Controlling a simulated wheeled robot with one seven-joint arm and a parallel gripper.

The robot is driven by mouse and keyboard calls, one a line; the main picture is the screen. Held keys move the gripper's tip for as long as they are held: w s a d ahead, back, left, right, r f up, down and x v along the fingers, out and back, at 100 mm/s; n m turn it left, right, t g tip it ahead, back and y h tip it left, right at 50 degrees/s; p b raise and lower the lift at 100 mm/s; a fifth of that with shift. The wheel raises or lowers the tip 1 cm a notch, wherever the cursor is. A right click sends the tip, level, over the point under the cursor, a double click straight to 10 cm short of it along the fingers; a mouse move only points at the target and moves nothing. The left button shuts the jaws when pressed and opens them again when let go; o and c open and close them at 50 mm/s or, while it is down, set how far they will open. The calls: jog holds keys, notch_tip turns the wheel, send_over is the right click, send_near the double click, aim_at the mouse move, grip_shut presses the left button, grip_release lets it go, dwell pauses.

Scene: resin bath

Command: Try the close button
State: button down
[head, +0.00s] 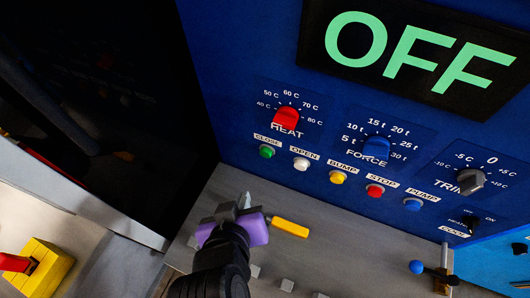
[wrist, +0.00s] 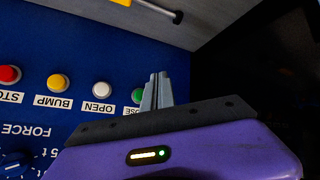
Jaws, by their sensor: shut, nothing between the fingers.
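The close button (head: 267,151) is green and sits at the left end of a row of buttons on the blue panel, under a CLOSE label (head: 267,140). It also shows in the wrist view (wrist: 138,95), partly covered by my fingers. My gripper (head: 245,200) is purple with grey fingers. In the head view it is below and a little left of the close button, apart from it in the picture. In the wrist view my gripper's fingertips (wrist: 163,76) are together and empty, beside the green button. I cannot tell how far they are from the panel.
The white open button (head: 301,164) is the close neighbour, with the yellow bump button (head: 337,177), red stop button (head: 375,190) and blue pump button (head: 412,204) beyond. A yellow bar (head: 290,228) is on the grey surface below. The display (head: 415,55) reads OFF.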

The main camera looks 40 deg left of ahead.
jog(key=w+a, duration=0.2)
jog(key=w, duration=0.5)
jog(key=shift+w+b, duration=0.4)
jog(key=shift+b, duration=0.05)
jog(key=shift+w, duration=0.15)
dwell(1.6)
jog(key=shift+w+p, duration=0.25)
jog(key=shift+p, duration=0.05)
jog(key=shift+w+a, duration=0.15)
jog(key=shift+w, duration=0.35)
dwell(0.7)
jog(key=shift+s+p, duration=0.15)
jog(key=shift+p, duration=0.15)
jog(key=shift+s+d+p, duration=0.25)
jog(key=shift+s+p, duration=0.1)
jog(key=shift+s, duration=0.4)
jog(key=shift+s, duration=0.1)
jog(key=shift+s+d+p, duration=0.2)
jog(key=shift+s+p, duration=0.1)
jog(key=shift+s, duration=0.5)
jog(key=shift+s+d+p, duration=0.15)
jog(key=shift+s+p, duration=0.2)
jog(key=shift+s, duration=0.4)
jog(key=shift+s+d+p, duration=0.2)
jog(key=shift+s+p, duration=0.1)
jog(key=shift+s, duration=0.5)
